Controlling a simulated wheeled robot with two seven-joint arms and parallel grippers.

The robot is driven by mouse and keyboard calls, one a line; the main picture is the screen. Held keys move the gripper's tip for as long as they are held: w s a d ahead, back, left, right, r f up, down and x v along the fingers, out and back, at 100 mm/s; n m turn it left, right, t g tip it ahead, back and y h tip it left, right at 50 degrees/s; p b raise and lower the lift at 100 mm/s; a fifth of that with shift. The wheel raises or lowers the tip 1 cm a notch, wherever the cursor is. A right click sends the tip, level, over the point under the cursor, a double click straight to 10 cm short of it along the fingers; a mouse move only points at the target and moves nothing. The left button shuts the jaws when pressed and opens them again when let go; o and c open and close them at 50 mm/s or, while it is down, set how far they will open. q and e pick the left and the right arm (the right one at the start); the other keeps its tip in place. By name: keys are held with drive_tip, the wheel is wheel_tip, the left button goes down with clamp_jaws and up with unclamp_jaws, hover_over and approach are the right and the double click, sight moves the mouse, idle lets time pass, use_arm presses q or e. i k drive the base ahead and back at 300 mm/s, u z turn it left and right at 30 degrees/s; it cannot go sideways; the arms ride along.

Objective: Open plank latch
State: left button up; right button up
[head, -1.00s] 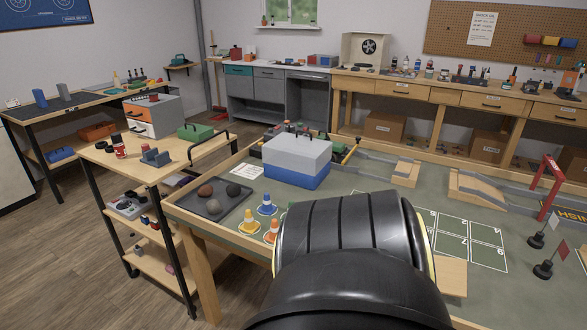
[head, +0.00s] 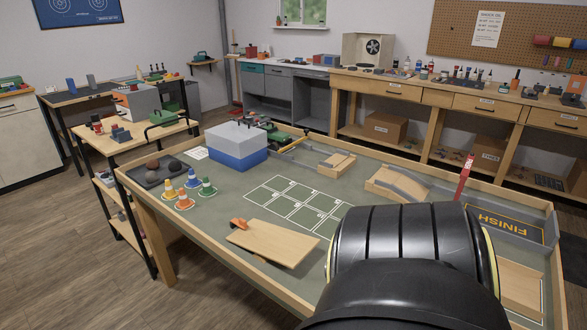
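A light wooden plank (head: 276,243) lies tilted at the near side of the green-topped table, left of my black arm. An orange piece (head: 238,224), which may be the latch, sits at its left end. Whether it is open or closed is too small to tell. A large black ribbed part of my own arm fills the bottom right and hides some of the table. Neither gripper shows in the head view.
The walled table (head: 215,236) holds a blue and white box (head: 237,146), several small cones (head: 184,198), a dark tray of rocks (head: 150,181), a ramp (head: 398,183) and a FINISH board (head: 504,228). A shelf cart (head: 140,142) stands left. Wood floor is free at lower left.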

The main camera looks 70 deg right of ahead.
sight(240, 223)
drive_tip(key=k, duration=0.45)
drive_tip(key=z, duration=1.25)
drive_tip(key=i, duration=0.5)
